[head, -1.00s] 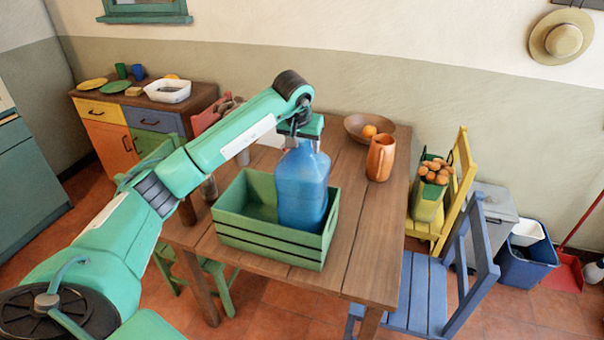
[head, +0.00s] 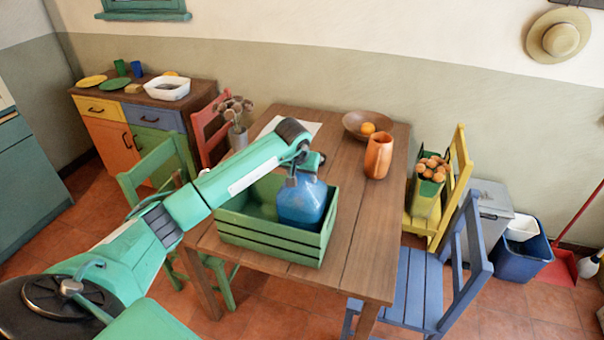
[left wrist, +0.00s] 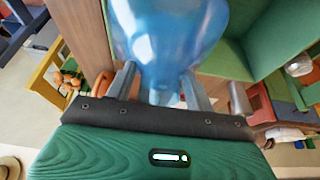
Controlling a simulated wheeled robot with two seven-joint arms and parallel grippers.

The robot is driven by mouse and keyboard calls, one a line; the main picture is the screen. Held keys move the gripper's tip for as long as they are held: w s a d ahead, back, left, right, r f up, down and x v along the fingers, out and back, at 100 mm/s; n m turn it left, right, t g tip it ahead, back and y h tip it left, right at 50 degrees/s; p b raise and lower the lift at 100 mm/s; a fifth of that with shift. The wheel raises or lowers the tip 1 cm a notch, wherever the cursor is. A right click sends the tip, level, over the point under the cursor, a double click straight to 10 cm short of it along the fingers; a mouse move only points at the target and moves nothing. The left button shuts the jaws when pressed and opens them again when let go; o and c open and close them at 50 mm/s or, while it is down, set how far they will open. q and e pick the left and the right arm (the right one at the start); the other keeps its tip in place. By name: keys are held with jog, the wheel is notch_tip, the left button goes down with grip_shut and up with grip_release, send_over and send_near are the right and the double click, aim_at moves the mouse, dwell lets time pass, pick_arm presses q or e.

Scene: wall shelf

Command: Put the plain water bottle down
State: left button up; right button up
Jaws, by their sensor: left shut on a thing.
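The plain water bottle (head: 302,203) is blue and see-through. It stands roughly upright inside the right part of the green crate (head: 268,243), its lower part hidden behind the crate's front wall. I cannot tell whether its base touches the crate floor. My left gripper (head: 300,174) is shut on the bottle's top from above. In the left wrist view the bottle (left wrist: 168,35) lies between the two fingers (left wrist: 160,88), with the green crate wall (left wrist: 262,35) beside it. My right gripper is not in view.
The crate stands on a wooden table (head: 352,225). An orange pitcher (head: 378,157) and a brown bowl (head: 362,122) with an orange fruit stand behind it to the right. A vase of flowers (head: 238,135) is at the back left.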

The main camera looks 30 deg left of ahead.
pick_arm(q)
jog(key=o, duration=1)
jog(key=shift+f, duration=0.1)
jog(key=o, duration=0.4)
jog(key=shift+r, duration=0.3)
jog(key=b+v, duration=0.3)
jog(key=v, duration=0.8)
jog(key=shift+s+d+r, duration=0.1)
jog(key=shift+s+r, duration=0.2)
jog(key=shift+s, duration=0.05)
